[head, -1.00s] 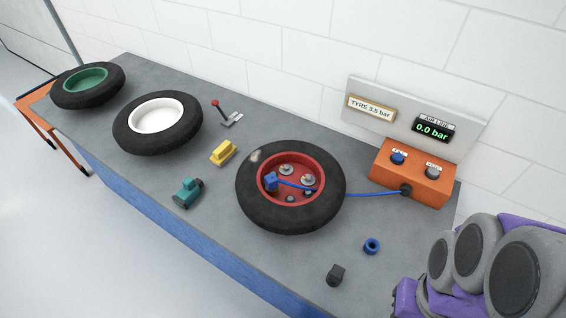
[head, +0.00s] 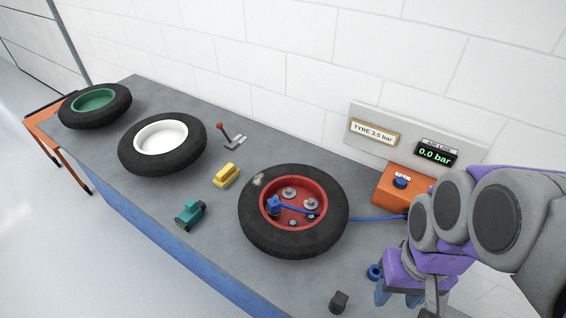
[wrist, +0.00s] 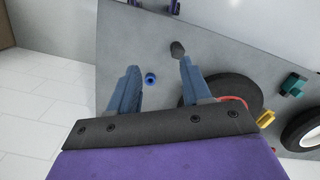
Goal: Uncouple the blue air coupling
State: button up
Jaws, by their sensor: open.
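The blue air coupling (head: 274,205) is a small blue block inside the red rim of the tyre (head: 262,237) in the middle of the bench. A blue hose (head: 376,218) runs from it across the rim to the orange box (head: 389,189). My gripper (head: 398,303) is at the lower right in the head view, to the right of the tyre. In the wrist view my gripper (wrist: 159,66) is open and empty, its two blue fingers apart. The coupling is not visible in the wrist view.
A blue ring (head: 374,272) and a dark block (head: 339,302) lie on the bench near my gripper. A yellow block (head: 226,176), a teal part (head: 190,214) and a red-knobbed lever (head: 228,134) are left of the tyre. The air line display (head: 436,152) reads 0.0 bar.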

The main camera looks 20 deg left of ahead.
jog(key=o, duration=0.3)
jog(key=w+a, duration=0.1)
jog(key=w, duration=0.1)
jog(key=w+a+n, duration=0.1)
jog(key=w+a, duration=0.1)
jog(key=w+a+r+n, duration=0.1)
jog(key=w+a, duration=0.1)
jog(key=shift+w+a+r+t, duration=0.1)
jog(key=shift+w+a+t, duration=0.15)
jog(key=shift+w+t, duration=0.1)
jog(key=n+t+y+p, duration=0.1)
jog(key=n+t, duration=0.1)
jog(key=n, duration=0.3)
send_over(274, 201)
jog(key=s+d, duration=0.2)
notch_tip(274, 201, down, 8)
jog(key=shift+g, duration=0.25)
jog(key=f+b, duration=0.1)
jog(key=f, duration=0.4)
jog(key=w+a+f+b, duration=0.1)
jog(key=f, duration=0.5)
jog(key=w+a+f+b, duration=0.1)
jog(key=f, duration=0.4)
jog(key=shift+f, duration=0.35)
grip_shut()
jog(key=shift+r, duration=0.65)
